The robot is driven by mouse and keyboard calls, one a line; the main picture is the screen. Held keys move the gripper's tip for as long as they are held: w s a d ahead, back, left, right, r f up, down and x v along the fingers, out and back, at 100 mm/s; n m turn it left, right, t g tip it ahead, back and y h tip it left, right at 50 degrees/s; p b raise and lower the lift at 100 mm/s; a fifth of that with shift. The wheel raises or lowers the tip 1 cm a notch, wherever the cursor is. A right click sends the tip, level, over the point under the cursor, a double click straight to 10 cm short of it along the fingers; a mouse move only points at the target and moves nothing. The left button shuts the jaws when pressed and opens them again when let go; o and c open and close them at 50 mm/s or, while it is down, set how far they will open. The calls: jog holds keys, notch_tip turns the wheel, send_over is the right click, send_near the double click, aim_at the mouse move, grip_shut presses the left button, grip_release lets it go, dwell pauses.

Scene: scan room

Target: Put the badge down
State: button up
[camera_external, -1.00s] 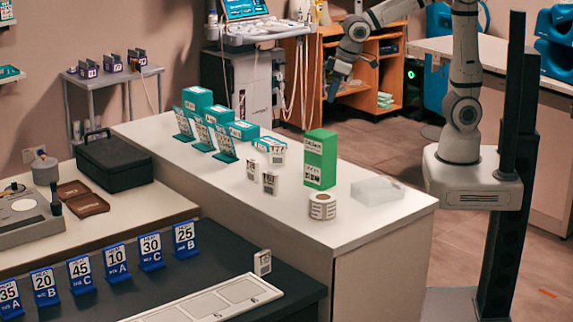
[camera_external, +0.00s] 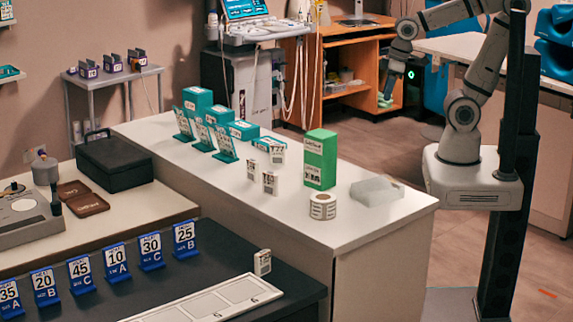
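Small white badge-like cards with dark print stand upright on the white counter (camera_external: 350,228). One card (camera_external: 252,169) and another card (camera_external: 270,183) stand in front, and a third card (camera_external: 277,153) stands behind them by a teal box. A similar white card (camera_external: 262,262) stands on the dark counter at its right end. My gripper (camera_external: 386,96) hangs in the air beyond the white counter, in front of the wooden shelf, well away from these cards. Its fingers are too small to read, and I cannot see whether it holds a badge.
A green box (camera_external: 320,160), a label roll (camera_external: 322,206) and a clear block (camera_external: 377,190) stand on the white counter's right part. Blue numbered stands (camera_external: 117,263) line the dark counter beside a white tray (camera_external: 205,306). The white counter's front right is clear.

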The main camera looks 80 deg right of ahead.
jog(key=w+a, duration=0.3)
jog(key=w, duration=0.8)
jog(key=t, duration=0.1)
send_near(278, 145)
jog(key=x, duration=0.5)
jog(key=shift+s, duration=0.3)
jog(key=x, duration=0.2)
jog(key=p+x, duration=0.1)
jog(key=x, duration=0.5)
jog(key=shift+w+d+r, duration=0.15)
jog(key=shift+w, duration=0.1)
jog(key=shift+t, duration=0.3)
grip_shut()
